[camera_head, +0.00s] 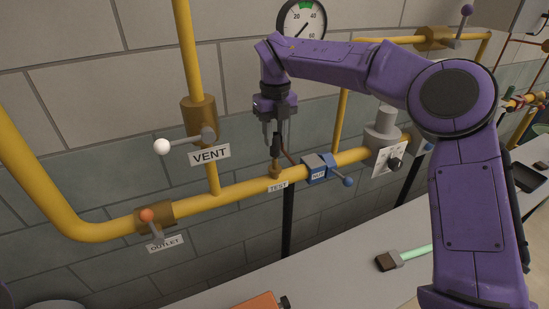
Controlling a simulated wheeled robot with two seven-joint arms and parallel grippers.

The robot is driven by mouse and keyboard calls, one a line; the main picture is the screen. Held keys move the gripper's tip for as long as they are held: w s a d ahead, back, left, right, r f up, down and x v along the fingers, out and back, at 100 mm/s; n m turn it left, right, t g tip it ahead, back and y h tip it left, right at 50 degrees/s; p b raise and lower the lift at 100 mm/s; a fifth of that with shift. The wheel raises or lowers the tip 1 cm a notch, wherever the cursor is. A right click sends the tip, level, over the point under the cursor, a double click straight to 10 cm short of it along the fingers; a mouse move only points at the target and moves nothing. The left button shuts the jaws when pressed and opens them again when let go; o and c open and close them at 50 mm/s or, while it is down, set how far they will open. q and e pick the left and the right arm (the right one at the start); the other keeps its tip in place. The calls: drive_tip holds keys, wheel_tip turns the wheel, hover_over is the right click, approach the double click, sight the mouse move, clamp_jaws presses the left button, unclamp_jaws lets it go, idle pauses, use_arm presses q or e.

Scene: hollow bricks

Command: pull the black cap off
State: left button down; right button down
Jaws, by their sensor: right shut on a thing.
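My right gripper (276,136) points down from the purple arm and is shut on the black cap (276,151). The cap is small and dark, partly hidden between the fingers. It is right above the brass test fitting (275,172) on the yellow pipe, over the label "TEST" (278,187). I cannot tell whether the cap still touches the fitting. A thin dark reddish cord (289,157) runs beside it toward the pipe. My left gripper is not in view.
The vent valve (200,120) with a white knob stands left, the outlet valve (155,218) lower left. A blue valve (318,168) is close on the right. A gauge (302,20) hangs above. A brush (388,261) and an orange object (258,301) lie on the grey bench (340,275).

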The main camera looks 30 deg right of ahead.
drive_tip(key=shift+r, duration=0.1)
wheel_tip(320, 180, up, 4)
drive_tip(key=p, duration=0.4)
drive_tip(key=shift+a+r, duration=0.1)
drive_tip(key=shift+d+r+p, duration=0.2)
drive_tip(key=shift+r+p, duration=0.2)
drive_tip(key=shift+p, duration=0.05)
drive_tip(key=shift+f, duration=0.1)
drive_tip(key=shift+a, duration=0.15)
drive_tip(key=shift+s+a+b, duration=0.25)
drive_tip(key=shift+s+b, duration=0.15)
drive_tip(key=shift+b, duration=0.2)
drive_tip(key=s, duration=0.1)
drive_tip(key=s+a+r+b, duration=0.1)
drive_tip(key=s, duration=0.1)
drive_tip(key=s+a+r, duration=0.1)
drive_tip(key=shift+s+b, duration=0.3)
drive_tip(key=shift+b, duration=0.1)
